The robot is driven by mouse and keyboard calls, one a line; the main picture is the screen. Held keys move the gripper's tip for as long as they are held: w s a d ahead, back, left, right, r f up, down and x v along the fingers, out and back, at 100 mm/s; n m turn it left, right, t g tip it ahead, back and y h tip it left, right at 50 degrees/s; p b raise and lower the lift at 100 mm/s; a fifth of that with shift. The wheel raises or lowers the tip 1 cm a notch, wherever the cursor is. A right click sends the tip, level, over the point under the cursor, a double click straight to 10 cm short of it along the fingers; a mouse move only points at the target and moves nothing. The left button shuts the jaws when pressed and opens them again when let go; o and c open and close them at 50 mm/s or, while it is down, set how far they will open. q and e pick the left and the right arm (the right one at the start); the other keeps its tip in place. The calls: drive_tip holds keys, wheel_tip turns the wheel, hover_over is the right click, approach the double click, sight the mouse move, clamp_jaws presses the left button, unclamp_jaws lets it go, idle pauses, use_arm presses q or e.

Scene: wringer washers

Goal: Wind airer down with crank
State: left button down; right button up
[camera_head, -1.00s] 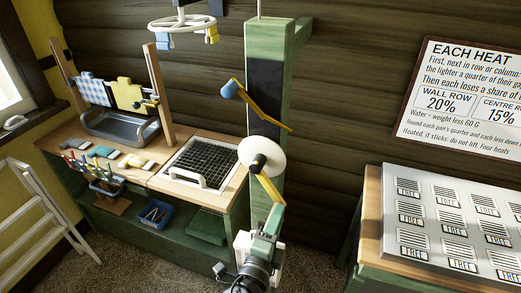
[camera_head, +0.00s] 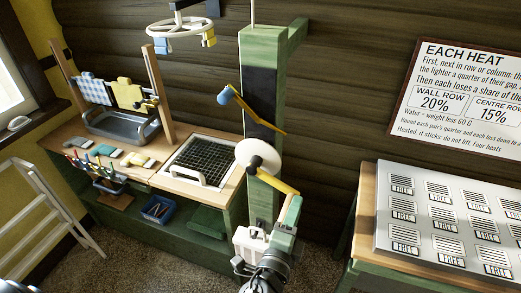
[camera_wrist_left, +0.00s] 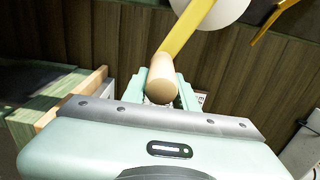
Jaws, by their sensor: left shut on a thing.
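The crank has a white disc (camera_head: 258,156) on the green post (camera_head: 262,60) and a yellow arm (camera_head: 276,184) slanting down to the right. My left gripper (camera_head: 290,212) is shut on the crank's handle at the arm's end. In the left wrist view, the round wooden handle (camera_wrist_left: 162,78) sits between the pale green fingers (camera_wrist_left: 160,98). The airer (camera_head: 178,28), a white spoked ring with blue and yellow pegs, hangs at the top left of the post, high above the bench. My right gripper is not in view.
A bench with a wire grid (camera_head: 203,160) and a basin (camera_head: 125,128) stands left. A slotted panel (camera_head: 450,215) lies on a table at right. A white ladder (camera_head: 40,215) is far left.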

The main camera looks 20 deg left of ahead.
use_arm(q)
drive_tip(key=c, duration=1.7)
unclamp_jaws()
drive_tip(key=shift+y, duration=0.4)
drive_tip(key=r+p, duration=0.4)
drive_tip(key=a+r+p, duration=0.1)
drive_tip(key=r, duration=0.2)
drive_tip(key=shift+w+r+p, duration=0.1)
drive_tip(key=shift+w+p, duration=0.2)
drive_tip(key=shift+p, duration=0.1)
drive_tip(key=shift+s+a+r+p, duration=0.15)
drive_tip(key=shift+a+r+p, duration=0.65)
drive_tip(key=shift+a, duration=0.3)
clamp_jaws()
drive_tip(key=r+p, duration=0.1)
drive_tip(key=r, duration=0.3)
drive_tip(key=a+r+p, duration=0.1)
drive_tip(key=shift+s+r+p, duration=0.2)
drive_tip(key=shift+r+p, duration=0.1)
drive_tip(key=shift+r, duration=0.1)
